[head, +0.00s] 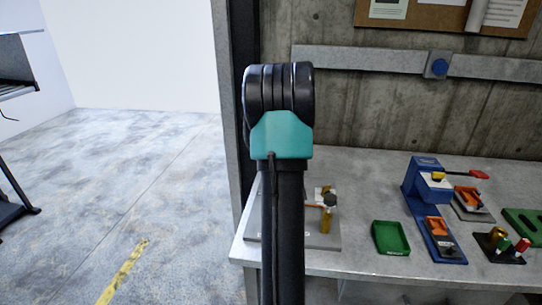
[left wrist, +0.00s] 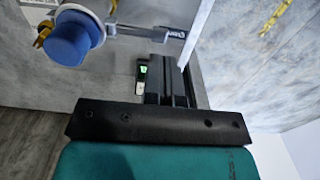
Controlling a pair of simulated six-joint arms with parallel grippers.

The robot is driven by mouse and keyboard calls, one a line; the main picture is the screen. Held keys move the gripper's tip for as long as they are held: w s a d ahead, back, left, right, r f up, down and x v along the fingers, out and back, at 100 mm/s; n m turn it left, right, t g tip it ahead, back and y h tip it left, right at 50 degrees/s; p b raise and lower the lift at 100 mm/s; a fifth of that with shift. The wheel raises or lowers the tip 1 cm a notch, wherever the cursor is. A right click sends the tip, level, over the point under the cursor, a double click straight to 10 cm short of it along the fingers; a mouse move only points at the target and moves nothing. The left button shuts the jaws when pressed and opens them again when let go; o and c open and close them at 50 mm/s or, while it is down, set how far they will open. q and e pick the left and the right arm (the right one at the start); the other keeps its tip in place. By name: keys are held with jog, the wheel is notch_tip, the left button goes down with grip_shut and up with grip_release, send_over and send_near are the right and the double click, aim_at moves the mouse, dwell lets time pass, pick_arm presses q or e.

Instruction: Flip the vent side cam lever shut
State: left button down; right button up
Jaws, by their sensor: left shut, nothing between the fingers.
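In the left wrist view a large blue round cap (left wrist: 70,40) sits on a white body, with an orange-brown part at its left. A grey metal bar (left wrist: 150,32) runs right from it and ends near a small dark label I cannot read surely; it may be the cam lever. My left gripper (left wrist: 172,72) is shut and empty, its dark fingers pointing toward this bar. I cannot tell whether they touch it. In the head view a black and teal arm link of mine hides much of the grey-plated fixture (head: 327,242); no fingers show there. The right gripper is not in view.
A small device with a green light (left wrist: 142,72) stands beside the fingers. On the bench in the head view, a brass part with a black top (head: 328,218), a green tray (head: 390,238) and a blue press-like fixture (head: 424,185) stand to the right. Open floor lies left.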

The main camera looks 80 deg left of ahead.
pick_arm(q)
jog(key=shift+f, duration=2.2)
jog(key=shift+w, duration=0.1)
